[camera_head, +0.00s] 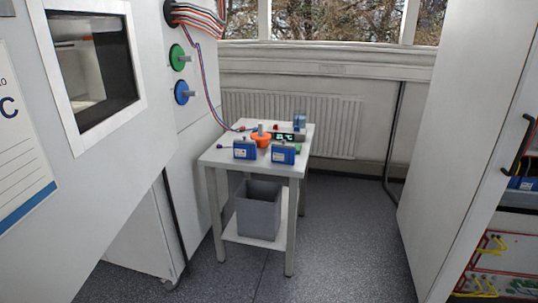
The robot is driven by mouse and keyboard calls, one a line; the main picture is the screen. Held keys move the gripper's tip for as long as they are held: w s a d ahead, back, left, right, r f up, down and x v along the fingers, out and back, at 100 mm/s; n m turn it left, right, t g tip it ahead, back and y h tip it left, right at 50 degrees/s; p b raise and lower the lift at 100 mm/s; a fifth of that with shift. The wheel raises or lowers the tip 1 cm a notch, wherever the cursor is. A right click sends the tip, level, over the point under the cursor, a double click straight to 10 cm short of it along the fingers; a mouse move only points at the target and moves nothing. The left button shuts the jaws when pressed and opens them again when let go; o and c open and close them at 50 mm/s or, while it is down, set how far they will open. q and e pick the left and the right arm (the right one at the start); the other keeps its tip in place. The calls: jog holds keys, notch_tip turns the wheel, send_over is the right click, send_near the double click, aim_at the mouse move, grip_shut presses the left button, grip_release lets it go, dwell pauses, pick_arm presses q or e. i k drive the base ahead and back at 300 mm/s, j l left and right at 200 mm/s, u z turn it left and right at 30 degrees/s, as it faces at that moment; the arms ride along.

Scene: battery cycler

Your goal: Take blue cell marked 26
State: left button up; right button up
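Two blue cells stand on a small table (215,159) some way ahead of me. The left blue cell (245,151) is near the table's front left. The right blue cell (283,154) is near the front right. Both have pale labels, too small to read, so I cannot tell which is marked 26. Blue items (526,184), perhaps more cells, show partly on a shelf at the right edge. Neither of my grippers is in view.
An orange object (261,138), a small display device (288,137) and a bluish clear container (300,119) share the tabletop. A grey bin (258,210) stands on the lower shelf. A large white cabinet (90,180) is at left, a tall door (465,120) at right. The floor (345,245) between is clear.

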aim_at(247, 151)
jog(key=i+l+u, duration=0.1)
jog(key=u, duration=0.35)
jog(key=i+l+u, duration=0.25)
jog(key=u, duration=0.15)
jog(key=i+l+u, duration=0.25)
jog(key=l, duration=0.35)
jog(key=i+l+u, duration=0.1)
jog(key=i+l, duration=0.2)
